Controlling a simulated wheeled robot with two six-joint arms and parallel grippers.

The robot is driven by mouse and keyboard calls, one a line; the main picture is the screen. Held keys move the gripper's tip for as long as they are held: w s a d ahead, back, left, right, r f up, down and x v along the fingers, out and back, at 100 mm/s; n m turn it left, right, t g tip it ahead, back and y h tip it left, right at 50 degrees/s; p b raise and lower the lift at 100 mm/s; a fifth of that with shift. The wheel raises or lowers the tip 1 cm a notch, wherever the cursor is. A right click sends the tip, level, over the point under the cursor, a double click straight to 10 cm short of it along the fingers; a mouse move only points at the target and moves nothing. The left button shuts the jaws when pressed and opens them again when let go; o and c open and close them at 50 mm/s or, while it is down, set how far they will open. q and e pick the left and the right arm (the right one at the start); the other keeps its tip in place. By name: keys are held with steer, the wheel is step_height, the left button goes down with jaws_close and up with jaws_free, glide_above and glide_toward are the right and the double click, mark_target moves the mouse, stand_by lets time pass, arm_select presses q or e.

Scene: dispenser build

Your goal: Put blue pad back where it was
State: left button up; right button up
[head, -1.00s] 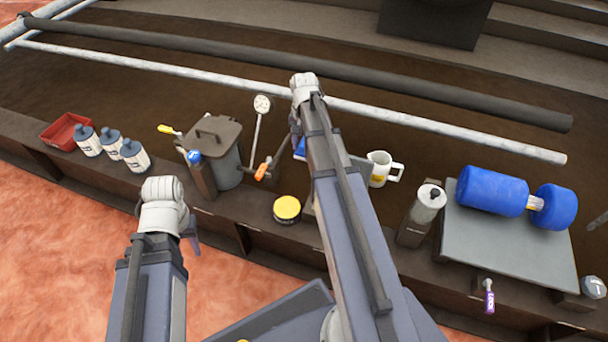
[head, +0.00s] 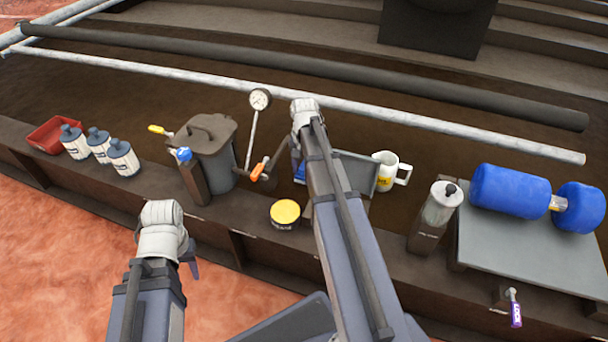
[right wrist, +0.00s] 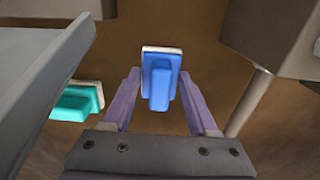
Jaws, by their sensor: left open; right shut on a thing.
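The blue pad (right wrist: 161,82) has a pale backing and sits between the fingers of my right gripper (right wrist: 160,88) in the right wrist view. The gripper is shut on it. In the head view a small blue patch (head: 299,173) shows beside my right arm, and that arm hides most of the right gripper. A teal pad (right wrist: 78,100) with a pale backing lies to the left in the right wrist view, next to a grey panel (right wrist: 35,75). My left gripper (head: 193,265) is open and empty over the front of the bench, partly hidden by its wrist.
A lidded grey bin (head: 215,165), an orange-handled crank (head: 258,171) and a dial gauge (head: 260,99) stand left of my right arm. A yellow-lidded tin (head: 285,213) is in front. A white mug (head: 386,176) and a blue roller (head: 510,190) are to the right.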

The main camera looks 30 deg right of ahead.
mark_target(304, 165)
arm_select(q)
steer(key=shift+f, duration=0.15)
arm_select(e)
steer(key=shift+f, duration=0.15)
steer(key=shift+f, duration=0.1)
steer(key=shift+f, duration=0.15)
steer(key=o, duration=1.3)
arm_select(q)
steer(key=shift+f, duration=0.15)
step_height(304, 165, up, 12)
steer(key=p, duration=1.2)
steer(key=shift+r, duration=0.2)
arm_select(e)
step_height(304, 165, up, 12)
steer(key=shift+r, duration=0.25)
steer(key=shift+a, duration=0.1)
